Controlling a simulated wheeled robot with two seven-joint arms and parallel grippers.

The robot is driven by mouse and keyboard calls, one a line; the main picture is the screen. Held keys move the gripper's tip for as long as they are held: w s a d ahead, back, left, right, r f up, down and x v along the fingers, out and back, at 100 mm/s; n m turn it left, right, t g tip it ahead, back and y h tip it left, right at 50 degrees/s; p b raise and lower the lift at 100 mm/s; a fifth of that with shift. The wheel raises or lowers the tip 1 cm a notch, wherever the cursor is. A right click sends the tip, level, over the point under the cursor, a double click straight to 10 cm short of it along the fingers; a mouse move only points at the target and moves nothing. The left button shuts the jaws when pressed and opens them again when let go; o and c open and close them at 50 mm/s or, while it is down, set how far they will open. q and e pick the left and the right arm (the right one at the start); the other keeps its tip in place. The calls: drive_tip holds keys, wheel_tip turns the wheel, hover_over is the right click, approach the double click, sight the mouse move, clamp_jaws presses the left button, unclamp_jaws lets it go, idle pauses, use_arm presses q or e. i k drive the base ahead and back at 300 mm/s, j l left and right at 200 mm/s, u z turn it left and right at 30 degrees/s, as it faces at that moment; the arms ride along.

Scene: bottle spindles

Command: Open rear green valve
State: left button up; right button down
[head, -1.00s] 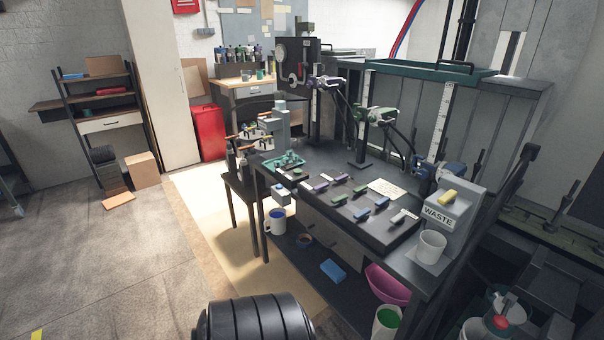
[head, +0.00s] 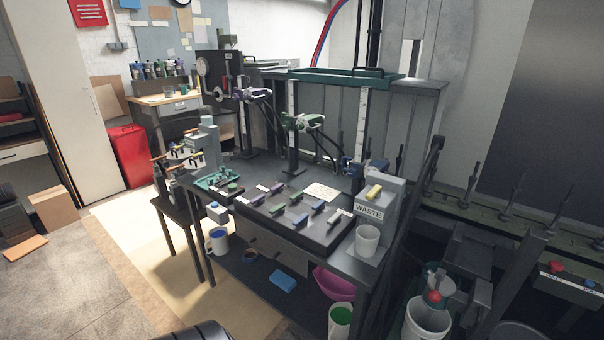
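A dark bench (head: 345,262) stands in the middle of the head view. A black panel on it (head: 322,247) carries small coloured blocks in purple, green, blue and grey. Green blocks show at the panel's back (head: 297,196) and nearer its front (head: 280,207). A green fitting (head: 303,122) sits on an upright stand behind the panel, with a purple one (head: 252,95) to its left and a blue one (head: 352,168) to its right. I cannot tell which green part is the rear valve or whether it is open. Neither of my grippers shows.
A waste box (head: 368,212) and white cup (head: 367,239) stand at the bench's right end. A stool-like table (head: 180,208) is at its left.

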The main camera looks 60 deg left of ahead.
sight(299, 195)
drive_tip(key=u, duration=1.8)
drive_tip(key=i+j, duration=0.15)
drive_tip(key=j+z, duration=0.05)
drive_tip(key=j, duration=0.05)
